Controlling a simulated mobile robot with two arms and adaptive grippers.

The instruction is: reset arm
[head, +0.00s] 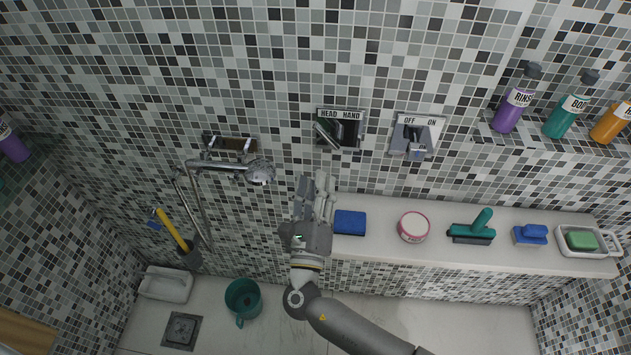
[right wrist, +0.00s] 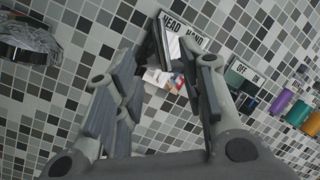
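My right gripper (head: 315,190) is raised in front of the tiled wall, with its fingers pointing up the picture. It also shows in the right wrist view (right wrist: 165,75), where its two fingers stand apart with nothing held between them. In the head view it appears just below the HEAD/HAND lever plate (head: 341,127) and right of the shower head (head: 261,173). A blue sponge (head: 350,222) lies on the ledge to its right; I cannot tell whether they touch. My left gripper is not in view.
The ledge (head: 460,250) holds a round pink-and-white tin (head: 413,226), a green-handled squeegee (head: 472,228), a blue brush (head: 530,235) and a soap dish. An OFF/ON switch (head: 416,135) is on the wall. A teal mug (head: 243,299) stands on the floor. Bottles fill the upper-right shelf.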

